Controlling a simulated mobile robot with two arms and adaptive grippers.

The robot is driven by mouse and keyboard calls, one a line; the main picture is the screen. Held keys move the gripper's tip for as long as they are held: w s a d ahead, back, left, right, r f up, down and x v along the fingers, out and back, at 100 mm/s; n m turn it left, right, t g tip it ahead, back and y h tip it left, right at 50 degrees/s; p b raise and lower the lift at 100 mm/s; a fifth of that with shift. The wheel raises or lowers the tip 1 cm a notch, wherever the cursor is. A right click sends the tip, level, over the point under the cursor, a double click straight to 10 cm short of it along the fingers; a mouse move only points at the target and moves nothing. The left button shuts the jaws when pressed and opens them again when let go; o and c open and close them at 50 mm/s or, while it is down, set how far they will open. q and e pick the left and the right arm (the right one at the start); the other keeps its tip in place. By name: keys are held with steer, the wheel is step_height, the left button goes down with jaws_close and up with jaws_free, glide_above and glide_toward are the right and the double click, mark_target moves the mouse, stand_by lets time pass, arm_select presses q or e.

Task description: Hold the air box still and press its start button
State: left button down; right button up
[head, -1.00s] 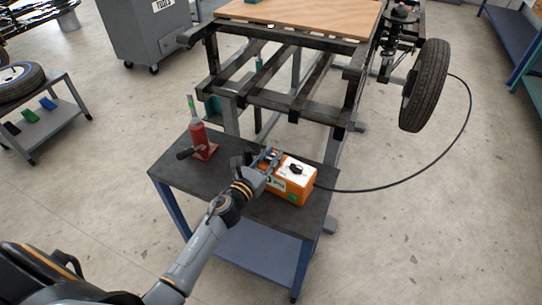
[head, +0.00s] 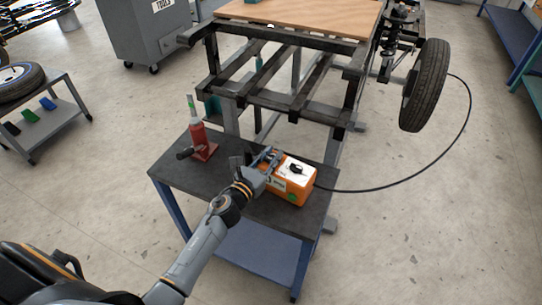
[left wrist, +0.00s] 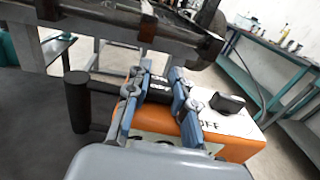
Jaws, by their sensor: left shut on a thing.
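The orange air box (head: 290,189) sits on the dark top of a small cart, with a white top panel and a black knob (head: 297,169). A green spot, perhaps the start button (head: 291,197), shows on its near side. My left gripper (head: 268,160) is at the box's left end, shut on it. In the left wrist view the two blue-grey fingers (left wrist: 160,80) reach over the orange box (left wrist: 240,146), with a black part between them. A black bar handle (left wrist: 78,100) stands out from the box's end. The right gripper is out of view.
A red jack (head: 201,141) stands on the cart (head: 180,175), left of the box. A dark frame (head: 290,100) with a wheel (head: 426,85) is behind. A black hose (head: 400,187) runs from the box rightward. The cart top is clear in front of the jack.

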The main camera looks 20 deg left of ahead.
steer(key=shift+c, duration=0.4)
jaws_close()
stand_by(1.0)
